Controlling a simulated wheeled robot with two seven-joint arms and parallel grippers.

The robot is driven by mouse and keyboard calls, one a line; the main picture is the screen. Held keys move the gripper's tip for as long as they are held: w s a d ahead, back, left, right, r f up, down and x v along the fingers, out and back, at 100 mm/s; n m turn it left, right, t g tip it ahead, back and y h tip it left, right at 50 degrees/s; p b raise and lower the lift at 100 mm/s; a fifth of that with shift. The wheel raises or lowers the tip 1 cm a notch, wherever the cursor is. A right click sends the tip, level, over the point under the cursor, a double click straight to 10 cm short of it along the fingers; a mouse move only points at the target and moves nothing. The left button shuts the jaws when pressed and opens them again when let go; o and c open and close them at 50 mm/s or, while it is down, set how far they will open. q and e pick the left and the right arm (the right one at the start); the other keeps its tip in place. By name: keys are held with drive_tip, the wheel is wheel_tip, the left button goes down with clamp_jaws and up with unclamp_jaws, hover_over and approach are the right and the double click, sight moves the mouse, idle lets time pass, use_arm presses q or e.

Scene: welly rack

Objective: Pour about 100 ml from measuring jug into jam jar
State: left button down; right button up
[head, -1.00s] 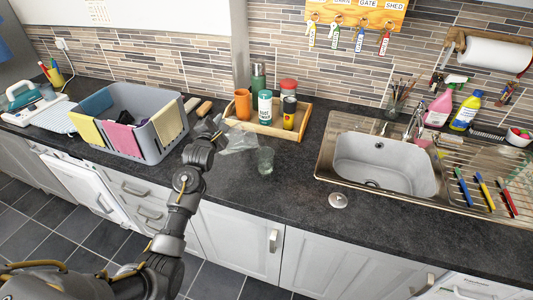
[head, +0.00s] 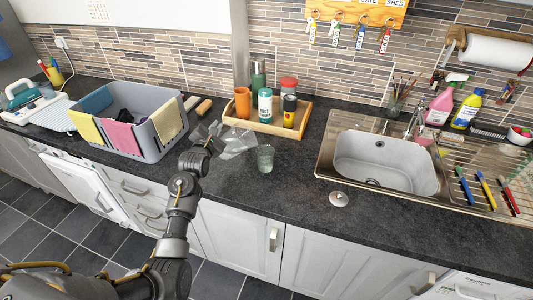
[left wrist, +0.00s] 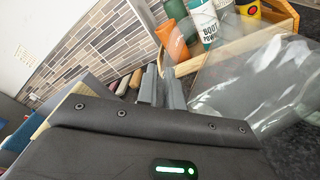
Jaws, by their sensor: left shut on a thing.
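The measuring jug (head: 238,143) is clear and see-through, and its outline is faint. It is tilted to the right above the counter. My left gripper (head: 214,131) is shut on its left side; the wrist view shows the fingers (left wrist: 162,90) against the jug's clear wall (left wrist: 255,75). The jam jar (head: 265,158) is a small clear glass jar standing upright on the counter, just right of the jug's lower right end. I cannot tell the liquid level in either. The jar is not made out in the wrist view. My right gripper is not in view.
A wooden tray (head: 262,127) with bottles and an orange cup (head: 242,102) stands behind the jug. A grey crate (head: 150,149) with cloths is at the left. The sink (head: 385,163) is at the right. The counter right of the jar is clear.

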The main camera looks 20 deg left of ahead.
use_arm(q)
drive_tip(key=shift+w+a, duration=0.1)
drive_tip(key=shift+a+f+n, duration=0.25)
drive_tip(key=shift+f+n, duration=0.2)
drive_tip(key=shift+f, duration=0.15)
drive_tip(key=shift+a+f+n, duration=0.2)
drive_tip(key=shift+f+n, duration=0.25)
drive_tip(key=shift+f, duration=0.1)
idle(1.1)
drive_tip(key=a+f+n, duration=0.1)
drive_tip(key=f, duration=0.1)
drive_tip(key=a+f+n, duration=0.1)
drive_tip(key=f+n, duration=0.1)
drive_tip(key=a+f+n+b, duration=0.1)
drive_tip(key=f, duration=0.1)
drive_tip(key=shift+s+a+n+h, duration=0.2)
drive_tip(key=shift+a+n+h, duration=0.1)
drive_tip(key=shift+n, duration=0.1)
drive_tip(key=shift+a+f+n+b, duration=0.15)
drive_tip(key=shift+a+f+n, duration=0.05)
drive_tip(key=shift+f+n, duration=0.4)
drive_tip(key=shift+a+f+n+b, duration=0.15)
drive_tip(key=shift+f+n, duration=0.35)
drive_tip(key=shift+n, duration=0.1)
idle(0.6)
